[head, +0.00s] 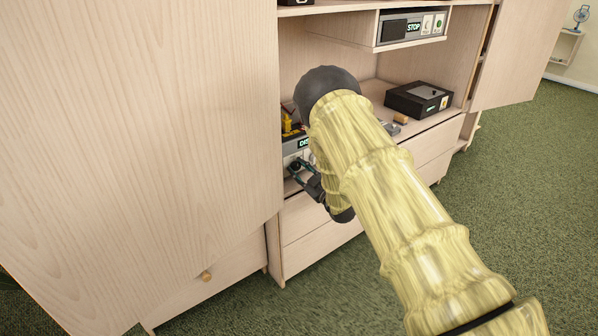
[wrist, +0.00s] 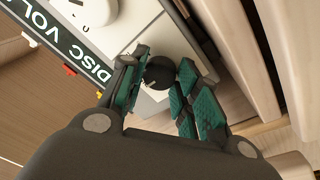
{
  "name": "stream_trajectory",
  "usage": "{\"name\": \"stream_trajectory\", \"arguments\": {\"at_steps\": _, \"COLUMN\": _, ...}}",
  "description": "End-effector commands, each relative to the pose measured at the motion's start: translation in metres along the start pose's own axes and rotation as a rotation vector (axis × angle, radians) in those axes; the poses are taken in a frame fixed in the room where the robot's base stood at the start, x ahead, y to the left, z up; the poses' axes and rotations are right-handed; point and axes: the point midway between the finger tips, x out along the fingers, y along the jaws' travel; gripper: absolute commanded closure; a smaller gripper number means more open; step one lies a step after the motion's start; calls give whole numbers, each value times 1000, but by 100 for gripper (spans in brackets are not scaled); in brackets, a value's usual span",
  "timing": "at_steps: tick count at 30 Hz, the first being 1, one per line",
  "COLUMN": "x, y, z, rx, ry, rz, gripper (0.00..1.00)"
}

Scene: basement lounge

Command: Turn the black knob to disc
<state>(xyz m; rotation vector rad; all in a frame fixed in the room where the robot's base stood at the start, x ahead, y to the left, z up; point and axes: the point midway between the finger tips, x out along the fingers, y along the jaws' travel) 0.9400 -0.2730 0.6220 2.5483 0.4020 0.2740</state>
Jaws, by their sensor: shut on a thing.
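The black knob (wrist: 159,74) is on the pale front panel of a device, in the middle of the wrist view. The device's dark label strip (wrist: 75,50) reads "DISC" and "VOL". My gripper (wrist: 160,88) has its green-padded fingers on either side of the knob and is shut on it. In the head view the device (head: 292,146) stands on a cabinet shelf, partly hidden by my arm. My gripper (head: 299,172) reaches its front from the right. The knob itself is hard to make out there, and its pointer setting cannot be read.
A large cabinet door (head: 140,130) stands close on the left. A "STOP" device (head: 412,27) sits on the upper shelf. A black box (head: 419,99) and a small wooden cylinder (head: 401,119) lie to the right of my arm. Green carpet (head: 500,190) is clear at right.

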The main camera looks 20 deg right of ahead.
Motion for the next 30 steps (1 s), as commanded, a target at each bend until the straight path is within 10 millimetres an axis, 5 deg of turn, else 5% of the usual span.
{"name": "stream_trajectory", "arguments": {"at_steps": 17, "x": 0, "y": -1, "z": 0, "rx": -30, "ry": 3, "rz": -5, "gripper": 92}}
{"name": "stream_trajectory", "arguments": {"at_steps": 18, "x": 0, "y": -1, "z": 0, "rx": -29, "ry": 3, "rz": -5, "gripper": 63}}
{"name": "stream_trajectory", "arguments": {"at_steps": 21, "x": 0, "y": -1, "z": 0, "rx": -29, "ry": 3, "rz": -4, "gripper": 46}}
{"name": "stream_trajectory", "arguments": {"at_steps": 30, "x": -1, "y": 0, "z": 0, "rx": -29, "ry": 2, "rz": -3, "gripper": 46}}
